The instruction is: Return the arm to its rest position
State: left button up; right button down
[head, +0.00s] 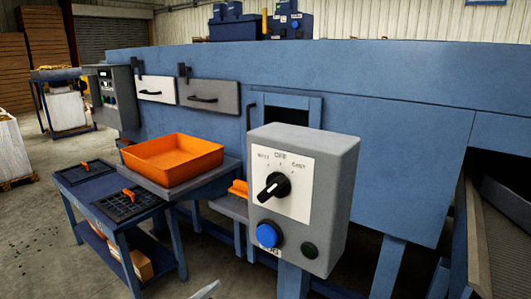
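Neither of my grippers shows clearly in the head view. A small pale sliver (206,291) pokes up at the bottom edge, left of centre; I cannot tell whether it is part of one of my arms. A grey control box (342,190) stands close in front, right of centre. Its white panel carries a black rotary knob (273,187) with its pointer to the lower left. Below are a blue button (268,235) and a dark green button (309,250).
An orange tray (172,158) sits on a grey shelf left of the box. A blue table (88,190) holds two black grids with orange handles. The blue grader (400,100) fills the back, with a ribbed belt (497,235) at right. Open floor (30,235) lies at left.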

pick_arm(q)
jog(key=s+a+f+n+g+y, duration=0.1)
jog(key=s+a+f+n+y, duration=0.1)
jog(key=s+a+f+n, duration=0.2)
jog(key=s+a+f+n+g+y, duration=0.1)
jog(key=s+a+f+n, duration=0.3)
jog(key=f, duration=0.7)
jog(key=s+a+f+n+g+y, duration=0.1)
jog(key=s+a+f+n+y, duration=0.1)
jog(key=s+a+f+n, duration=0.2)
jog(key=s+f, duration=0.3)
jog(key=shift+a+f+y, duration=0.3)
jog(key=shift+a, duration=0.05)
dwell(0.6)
